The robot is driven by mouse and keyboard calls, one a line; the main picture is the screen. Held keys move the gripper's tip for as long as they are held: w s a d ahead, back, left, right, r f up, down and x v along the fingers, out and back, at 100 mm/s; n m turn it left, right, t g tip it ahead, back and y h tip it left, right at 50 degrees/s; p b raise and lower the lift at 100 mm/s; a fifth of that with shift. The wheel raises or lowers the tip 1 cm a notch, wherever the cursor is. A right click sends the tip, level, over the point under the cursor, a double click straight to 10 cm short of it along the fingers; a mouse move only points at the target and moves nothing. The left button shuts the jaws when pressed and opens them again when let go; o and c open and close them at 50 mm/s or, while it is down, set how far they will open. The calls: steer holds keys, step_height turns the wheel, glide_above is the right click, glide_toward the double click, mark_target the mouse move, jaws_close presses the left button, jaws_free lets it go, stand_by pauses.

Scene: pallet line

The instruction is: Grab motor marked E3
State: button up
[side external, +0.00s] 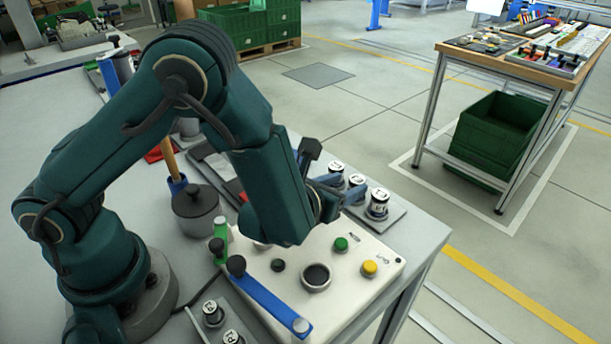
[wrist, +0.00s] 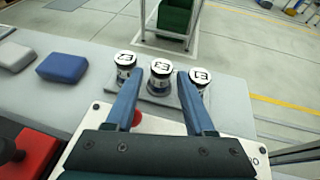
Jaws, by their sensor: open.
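Three dark motors with white marked caps stand upright in a row on a grey plate (side external: 398,216) at the table's far corner. In the wrist view they are the left motor (wrist: 125,60), the middle motor (wrist: 160,72) and the right motor (wrist: 201,77). The cap marks are too small to read surely, so I cannot tell which is E3. My gripper (wrist: 160,82), with blue fingers, is open and empty. Its fingers point at the row, with the middle motor showing between their tips. In the side view my gripper (side external: 340,188) is beside the row, partly hidden by my wrist.
A white control panel (side external: 345,285) with buttons and a blue bar (side external: 268,300) lies below my gripper. A grey lidded pot (side external: 196,215) stands to the left. More capped parts (side external: 213,313) sit at the front edge. A blue block (wrist: 62,68) lies left of the row.

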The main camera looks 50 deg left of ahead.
mark_target(354, 183)
steer(key=shift+w+d+f, duration=0.1)
steer(key=shift+w+f, duration=0.1)
steer(key=shift+w, duration=0.05)
steer(key=shift+x, duration=2.3)
jaws_close()
